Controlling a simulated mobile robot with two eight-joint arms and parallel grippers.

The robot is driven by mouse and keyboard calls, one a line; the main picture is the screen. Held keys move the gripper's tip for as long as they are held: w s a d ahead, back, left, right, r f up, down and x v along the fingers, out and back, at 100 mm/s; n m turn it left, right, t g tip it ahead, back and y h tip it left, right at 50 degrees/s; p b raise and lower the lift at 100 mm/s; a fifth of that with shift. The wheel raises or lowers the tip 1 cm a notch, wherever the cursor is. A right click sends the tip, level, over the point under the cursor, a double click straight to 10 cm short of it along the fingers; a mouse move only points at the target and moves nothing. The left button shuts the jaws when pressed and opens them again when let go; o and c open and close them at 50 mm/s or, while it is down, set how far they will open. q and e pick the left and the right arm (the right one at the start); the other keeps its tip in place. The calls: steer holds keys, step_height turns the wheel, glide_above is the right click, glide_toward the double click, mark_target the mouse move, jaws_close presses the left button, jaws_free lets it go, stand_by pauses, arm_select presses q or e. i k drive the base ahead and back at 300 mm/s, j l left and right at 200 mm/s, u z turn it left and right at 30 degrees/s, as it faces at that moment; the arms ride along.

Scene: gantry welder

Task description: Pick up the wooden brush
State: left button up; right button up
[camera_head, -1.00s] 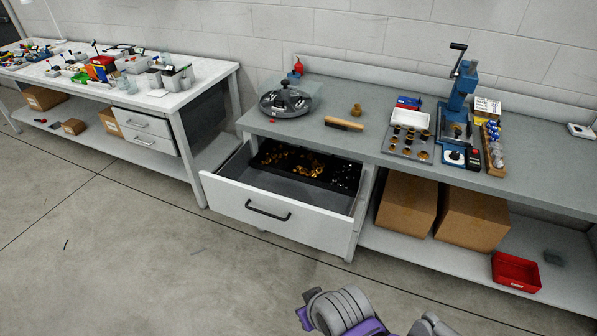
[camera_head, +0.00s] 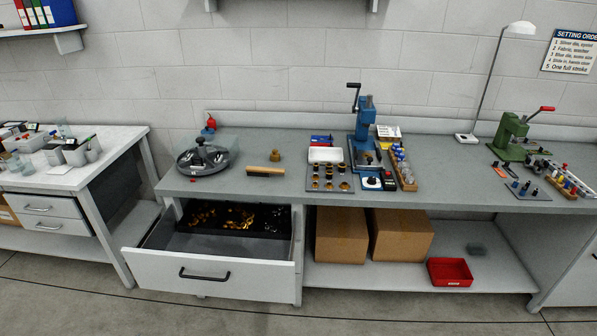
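The wooden brush (camera_head: 266,171) lies on the grey workbench (camera_head: 230,184), near its front edge, above the open drawer. It has a light wooden back and dark bristles along its lower side. It lies between the round grey tray with a dark knob on the left and the white bin on the right. A small brass-coloured piece stands just behind it. Neither of my grippers is in view.
An open drawer (camera_head: 208,271) with brass and dark parts juts out below the brush. The round tray (camera_head: 206,158), a blue press (camera_head: 364,130) and a green press (camera_head: 511,135) stand on the bench. Cardboard boxes (camera_head: 341,235) and a red bin (camera_head: 450,272) sit on the lower shelf.

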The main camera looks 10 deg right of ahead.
mark_target(251, 170)
steer(key=i+l+u, duration=0.1)
steer(key=i+l, duration=1.6)
steer(key=i, duration=0.15)
steer(key=i+l, duration=0.45)
steer(key=i+j+u, duration=0.05)
steer(key=i, duration=0.05)
